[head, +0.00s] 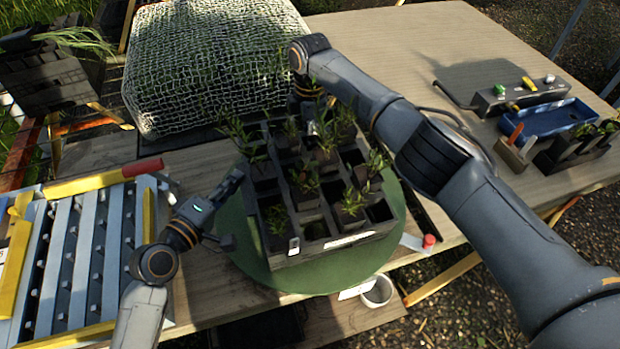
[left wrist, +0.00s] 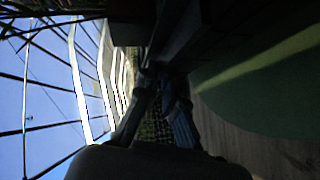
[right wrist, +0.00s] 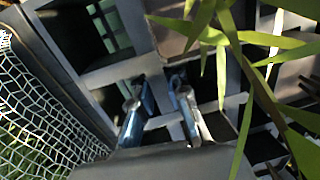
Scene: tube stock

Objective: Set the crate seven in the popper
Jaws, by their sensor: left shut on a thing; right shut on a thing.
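The dark crate (head: 335,242) holds several leafy seedlings in its square cells, and some cells are empty. It is over a round green disc (head: 245,255); I cannot tell whether it rests on it or is slightly raised. My left gripper (head: 240,176) is shut on the crate's left wall, also in the left wrist view (left wrist: 160,88). My right gripper (head: 312,108) is shut on the crate's far side, partly hidden by leaves; the right wrist view shows its fingers (right wrist: 160,92) at a wall. A frame of grey slats with pegs and yellow edges (head: 80,250), likely the popper, lies at left.
A net-covered block (head: 210,60) stands behind the crate. A blue tray (head: 545,130), a control box (head: 515,95) and a small dark plant holder (head: 575,150) stand at right. A white cup (head: 378,291) is near the front edge. Bare table lies at the back right.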

